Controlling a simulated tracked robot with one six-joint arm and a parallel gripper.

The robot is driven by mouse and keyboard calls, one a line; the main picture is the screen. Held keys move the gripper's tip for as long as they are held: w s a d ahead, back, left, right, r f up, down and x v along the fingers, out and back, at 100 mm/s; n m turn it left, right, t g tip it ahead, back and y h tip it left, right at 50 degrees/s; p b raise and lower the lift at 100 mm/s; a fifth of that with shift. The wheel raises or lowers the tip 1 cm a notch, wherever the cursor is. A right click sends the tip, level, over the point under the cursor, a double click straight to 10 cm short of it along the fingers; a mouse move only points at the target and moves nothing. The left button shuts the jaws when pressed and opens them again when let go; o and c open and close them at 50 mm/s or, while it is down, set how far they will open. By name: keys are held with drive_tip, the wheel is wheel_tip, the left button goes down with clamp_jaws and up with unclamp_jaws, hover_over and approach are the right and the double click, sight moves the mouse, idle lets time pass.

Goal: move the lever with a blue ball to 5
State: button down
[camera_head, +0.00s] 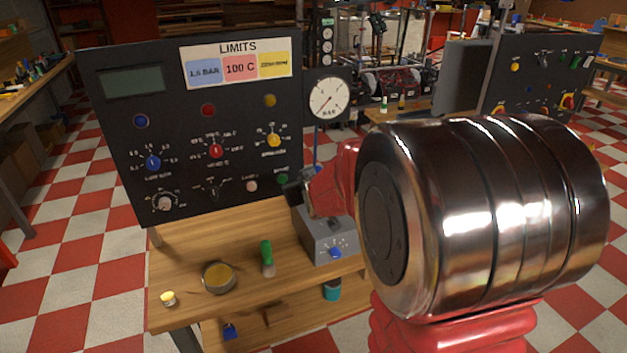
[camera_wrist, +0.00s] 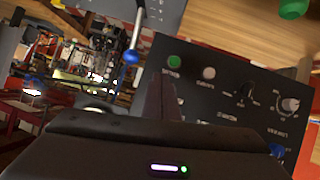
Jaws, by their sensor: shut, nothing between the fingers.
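The lever's blue ball (camera_wrist: 131,57) shows in the wrist view at the end of a pale rod that comes from a grey box (camera_wrist: 165,12). In the head view the grey box (camera_head: 318,238) stands on the bench, with a blue knob (camera_head: 335,253) and white scale marks on its front. I cannot tell whether this knob is the same ball. The scale digits are too small to read. My gripper (camera_head: 297,194) is shut and empty, above the box near the panel's lower right corner. In the wrist view its dark fingers (camera_wrist: 163,98) are apart from the ball.
A black control panel (camera_head: 120,115) with knobs and buttons stands left of my gripper. A round gauge (camera_head: 328,98) is at its right edge. A green-handled object (camera_head: 267,258), a round dish (camera_head: 219,277) and a small yellow-topped item (camera_head: 168,298) stand on the bench.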

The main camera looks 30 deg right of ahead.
drive_tip(key=s+a+r+g+y, duration=0.1)
drive_tip(key=s+a+g, duration=0.1)
drive_tip(key=s+a, duration=0.4)
drive_tip(key=s+a+g+y, duration=0.1)
drive_tip(key=s+a, duration=0.5)
drive_tip(key=s, duration=0.9)
drive_tip(key=s+a+r+g+y, duration=0.1)
drive_tip(key=s+a+g, duration=0.2)
drive_tip(key=s+a, duration=0.4)
drive_tip(key=s, duration=0.3)
drive_tip(key=shift+s+r+n, duration=0.25)
drive_tip(key=shift+r+n, duration=0.1)
drive_tip(key=shift+n, duration=0.05)
drive_tip(key=shift+a, duration=0.1)
